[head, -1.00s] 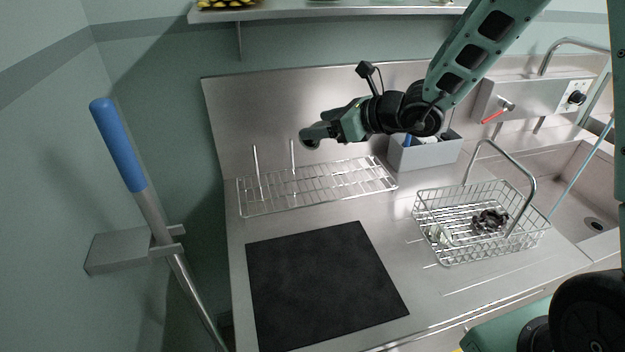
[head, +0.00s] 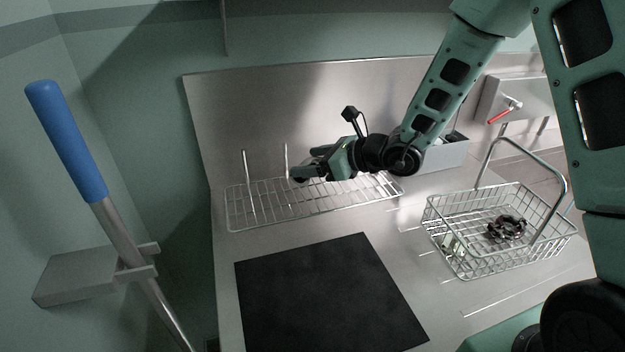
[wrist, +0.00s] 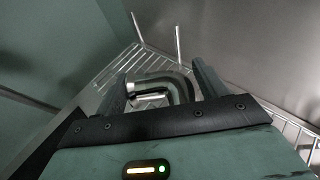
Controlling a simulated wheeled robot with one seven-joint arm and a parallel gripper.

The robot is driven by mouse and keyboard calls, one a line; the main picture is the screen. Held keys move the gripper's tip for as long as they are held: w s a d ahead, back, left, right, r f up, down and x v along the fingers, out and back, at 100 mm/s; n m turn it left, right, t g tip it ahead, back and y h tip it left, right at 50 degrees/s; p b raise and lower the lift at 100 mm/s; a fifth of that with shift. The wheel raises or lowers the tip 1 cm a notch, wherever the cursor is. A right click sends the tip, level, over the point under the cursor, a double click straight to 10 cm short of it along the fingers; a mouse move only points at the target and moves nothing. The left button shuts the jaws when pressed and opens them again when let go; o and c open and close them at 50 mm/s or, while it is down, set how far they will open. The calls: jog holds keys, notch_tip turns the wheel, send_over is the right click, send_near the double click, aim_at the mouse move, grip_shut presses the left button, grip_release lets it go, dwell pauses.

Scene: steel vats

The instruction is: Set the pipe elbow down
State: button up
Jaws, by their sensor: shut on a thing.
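The pipe elbow (wrist: 182,86) is a bent, shiny grey tube between the two fingers of my gripper (wrist: 162,82) in the wrist view. My gripper is shut on it. In the head view my gripper (head: 304,166) is over the wire rack (head: 318,207), near its back edge and right of its two upright rods. The elbow is mostly hidden by the fingers there. I cannot tell whether it touches the rack wires. The rack also shows beyond the fingers in the wrist view (wrist: 118,66).
A black mat (head: 325,295) lies in front of the rack, bare. A wire basket (head: 465,262) with a dark part and a small pale item stands at the right. A grey bin (head: 447,157) is behind my arm. A blue-handled pole (head: 66,140) is at the left wall.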

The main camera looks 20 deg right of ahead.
jog(key=shift+f, duration=2.3)
jog(key=shift+f, duration=0.1)
jog(key=shift+f, duration=0.1)
jog(key=o, duration=1.2)
jog(key=shift+c, duration=0.2)
jog(key=shift+r, duration=0.2)
